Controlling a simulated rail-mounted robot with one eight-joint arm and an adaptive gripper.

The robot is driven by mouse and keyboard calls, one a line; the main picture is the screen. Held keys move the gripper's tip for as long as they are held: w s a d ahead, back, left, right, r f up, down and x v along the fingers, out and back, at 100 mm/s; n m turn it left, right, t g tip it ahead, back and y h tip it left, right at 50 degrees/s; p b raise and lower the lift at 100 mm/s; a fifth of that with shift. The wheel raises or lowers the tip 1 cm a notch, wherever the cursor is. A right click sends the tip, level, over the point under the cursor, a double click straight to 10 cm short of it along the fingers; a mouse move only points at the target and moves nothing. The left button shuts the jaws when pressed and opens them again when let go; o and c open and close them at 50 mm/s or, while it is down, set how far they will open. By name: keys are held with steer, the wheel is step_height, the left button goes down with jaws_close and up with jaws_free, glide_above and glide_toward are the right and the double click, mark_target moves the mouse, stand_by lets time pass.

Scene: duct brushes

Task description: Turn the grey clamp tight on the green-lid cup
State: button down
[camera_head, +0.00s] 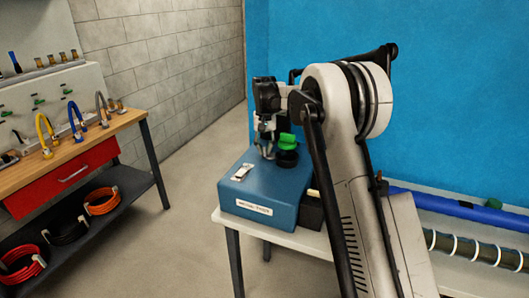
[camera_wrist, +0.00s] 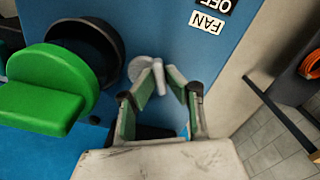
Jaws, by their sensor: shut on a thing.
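The green-lid cup (camera_head: 287,159) is a short black round cup on top of a blue box, with a green lid (camera_head: 287,141) at its top. In the wrist view the green lid (camera_wrist: 42,88) and the black rim (camera_wrist: 108,38) fill the left side. The grey clamp (camera_wrist: 142,68) is a small rounded grey piece beside the cup. My gripper (camera_head: 265,155) points down just left of the cup. In the wrist view its fingertips (camera_wrist: 170,72) close together on the clamp, hiding part of it.
The blue box (camera_head: 258,195) stands on a white table (camera_head: 290,236); its top carries a "FAN OFF" label (camera_wrist: 210,14). A dark block (camera_head: 311,211) sits close to the box's right. A wooden workbench (camera_head: 95,137) with coloured hoses stands left, with clear floor between.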

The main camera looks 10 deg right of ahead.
mark_target(264, 149)
steer(key=m+b, duration=0.1)
steer(key=m, duration=0.4)
steer(key=shift+m, duration=0.3)
stand_by(0.4)
steer(key=c, duration=1.8)
jaws_free()
step_height(264, 149, up, 12)
steer(key=shift+r, duration=0.1)
